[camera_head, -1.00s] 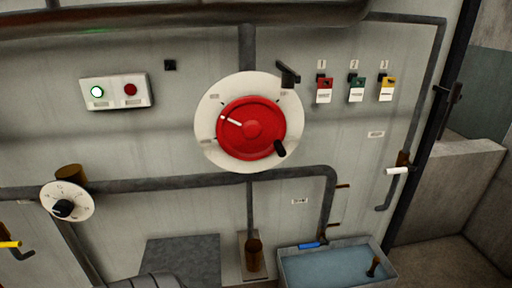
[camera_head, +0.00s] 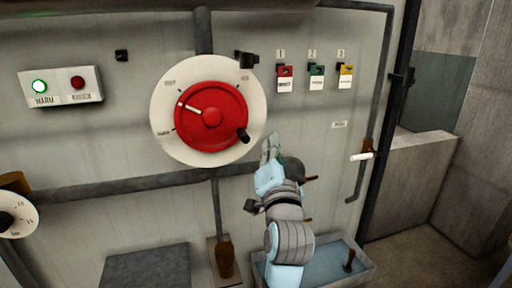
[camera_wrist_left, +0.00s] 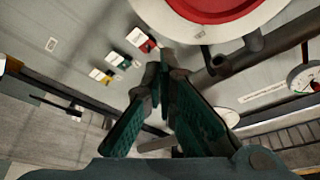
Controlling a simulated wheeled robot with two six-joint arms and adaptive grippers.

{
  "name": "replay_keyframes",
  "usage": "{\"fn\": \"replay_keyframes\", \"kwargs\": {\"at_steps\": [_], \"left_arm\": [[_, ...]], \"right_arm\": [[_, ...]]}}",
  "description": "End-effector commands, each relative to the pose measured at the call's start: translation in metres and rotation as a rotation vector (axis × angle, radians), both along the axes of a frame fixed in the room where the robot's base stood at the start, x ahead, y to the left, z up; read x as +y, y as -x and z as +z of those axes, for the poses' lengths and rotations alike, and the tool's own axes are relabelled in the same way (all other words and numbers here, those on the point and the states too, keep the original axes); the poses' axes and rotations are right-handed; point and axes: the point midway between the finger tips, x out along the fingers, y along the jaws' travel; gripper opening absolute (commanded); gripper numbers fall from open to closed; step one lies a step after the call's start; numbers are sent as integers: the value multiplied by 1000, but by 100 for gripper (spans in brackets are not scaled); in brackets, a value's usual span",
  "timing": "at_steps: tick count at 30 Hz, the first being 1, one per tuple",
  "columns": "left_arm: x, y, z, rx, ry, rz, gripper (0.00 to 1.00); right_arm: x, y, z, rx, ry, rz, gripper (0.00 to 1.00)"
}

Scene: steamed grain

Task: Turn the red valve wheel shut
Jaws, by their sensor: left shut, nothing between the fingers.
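The red valve wheel (camera_head: 207,140) sits on a round white plate (camera_head: 164,122) on the wall, left of centre in the head view. Its white mark points to the upper left, and its black knob (camera_head: 243,135) is at the lower right. In the left wrist view, part of the wheel (camera_wrist_left: 208,8) shows at the top. My left gripper (camera_head: 270,150) is shut and empty, below and right of the wheel's knob, apart from the wheel in the picture. In the left wrist view its green-padded fingers (camera_wrist_left: 164,78) come together at the tips. My right gripper is not in view.
Red, green and yellow tags (camera_head: 316,78) hang right of the wheel. A black fitting (camera_head: 246,59) stands at the plate's upper right. A pipe (camera_head: 120,188) runs below the plate. A water trough (camera_head: 325,265) is at the lower right. A lit button panel (camera_head: 60,86) is at left.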

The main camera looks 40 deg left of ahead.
Motion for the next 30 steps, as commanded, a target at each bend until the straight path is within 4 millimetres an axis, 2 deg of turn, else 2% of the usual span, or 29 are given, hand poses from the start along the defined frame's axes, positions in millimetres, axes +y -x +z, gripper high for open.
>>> {"fn": "replay_keyframes", "kwargs": {"at_steps": [5,16,22,30], "left_arm": [[14,-11,10,-6,-7,8,0],[66,-68,29,-4,-3,8,0],[77,-52,5,-3,-2,6,0],[80,-47,-2,-5,-1,4,0]], "right_arm": [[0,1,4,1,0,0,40],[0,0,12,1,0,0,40],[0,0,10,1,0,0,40],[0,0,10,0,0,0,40]]}}
